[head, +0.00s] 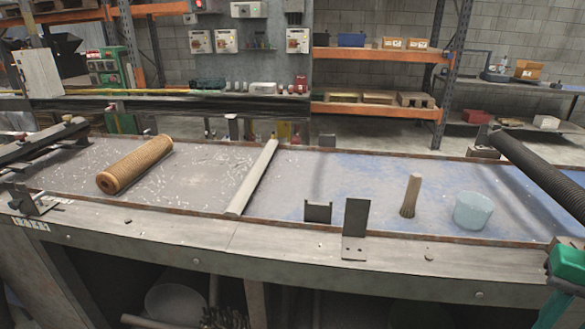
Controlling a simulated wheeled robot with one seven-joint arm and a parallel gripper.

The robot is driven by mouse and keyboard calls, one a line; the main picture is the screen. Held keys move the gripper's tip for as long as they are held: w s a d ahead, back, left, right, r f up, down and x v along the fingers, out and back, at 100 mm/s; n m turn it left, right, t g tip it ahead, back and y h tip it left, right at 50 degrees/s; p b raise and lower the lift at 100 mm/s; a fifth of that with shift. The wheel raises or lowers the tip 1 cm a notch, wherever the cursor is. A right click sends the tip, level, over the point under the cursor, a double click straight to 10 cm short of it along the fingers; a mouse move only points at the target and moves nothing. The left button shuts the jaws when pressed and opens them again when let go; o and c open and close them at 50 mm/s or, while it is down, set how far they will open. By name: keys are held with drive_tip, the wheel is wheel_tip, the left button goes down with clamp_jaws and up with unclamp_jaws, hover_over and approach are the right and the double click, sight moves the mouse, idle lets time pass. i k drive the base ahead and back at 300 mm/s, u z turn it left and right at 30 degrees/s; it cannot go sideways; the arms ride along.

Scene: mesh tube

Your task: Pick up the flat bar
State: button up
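A long pale grey flat bar (252,179) lies across the worktable in the head view. It runs from the front edge towards the back edge, slightly left of the middle. Its full length shows and nothing covers it. My gripper is not in view.
The worktable (210,196) has a raised rusty rim. A brown mesh tube (136,164) lies left of the bar. To the right stand a brush-like upright piece (411,196), a pale blue tub (473,210) and a dark upright bracket (355,222). A black ribbed roller (545,172) is far right.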

sight(236, 206)
drive_tip(key=z, duration=2.35)
drive_tip(key=k, duration=1.85)
drive_tip(key=u, duration=2.05)
drive_tip(key=i, duration=0.4)
drive_tip(key=u, duration=0.2)
